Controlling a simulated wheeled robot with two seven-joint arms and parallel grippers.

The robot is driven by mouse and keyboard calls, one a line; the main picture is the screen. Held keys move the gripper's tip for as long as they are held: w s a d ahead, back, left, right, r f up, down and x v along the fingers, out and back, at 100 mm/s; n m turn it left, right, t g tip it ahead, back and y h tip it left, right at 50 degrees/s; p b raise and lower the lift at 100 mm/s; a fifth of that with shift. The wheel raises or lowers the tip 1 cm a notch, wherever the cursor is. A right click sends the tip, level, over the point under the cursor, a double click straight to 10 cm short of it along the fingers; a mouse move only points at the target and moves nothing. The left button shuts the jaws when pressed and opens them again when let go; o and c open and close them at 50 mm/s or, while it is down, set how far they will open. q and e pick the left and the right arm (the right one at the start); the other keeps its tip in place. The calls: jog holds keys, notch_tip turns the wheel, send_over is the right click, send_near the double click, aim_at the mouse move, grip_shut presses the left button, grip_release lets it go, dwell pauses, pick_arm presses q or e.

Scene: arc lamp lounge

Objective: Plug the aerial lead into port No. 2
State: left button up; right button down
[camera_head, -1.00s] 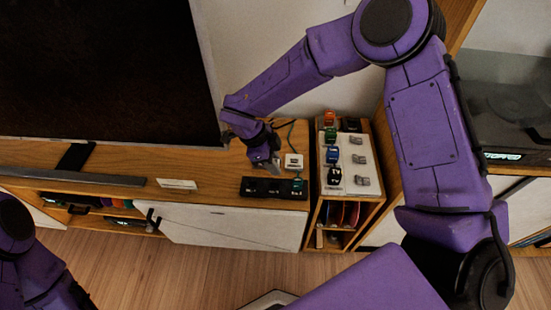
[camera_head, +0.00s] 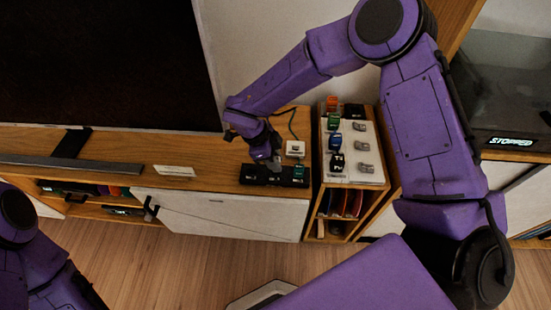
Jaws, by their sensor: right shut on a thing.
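The black port box (camera_head: 255,178) lies at the front of the wooden console, below the screen's right corner. A green plug (camera_head: 299,171) stands at its right end. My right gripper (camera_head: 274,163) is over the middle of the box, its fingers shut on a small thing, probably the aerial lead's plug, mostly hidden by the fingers. I cannot tell whether it is seated in a port, and port numbers are too small to read. A small white box (camera_head: 295,149) sits behind, with a thin dark cable (camera_head: 290,124) curving up from it. My left gripper is out of view.
A white board (camera_head: 363,171) on the side cabinet right of the box holds orange, green, blue and black plugs and grey clips. A white card (camera_head: 174,171) and the large screen (camera_head: 105,65) are to the left. A lit display (camera_head: 512,142) reads STOPPED.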

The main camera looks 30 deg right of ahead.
jog(key=shift+p, duration=0.35)
dwell(0.6)
jog(key=shift+p, duration=0.35)
dwell(0.4)
jog(key=shift+p, duration=0.4)
jog(key=shift+f+b, duration=0.7)
jog(key=shift+f, duration=0.9)
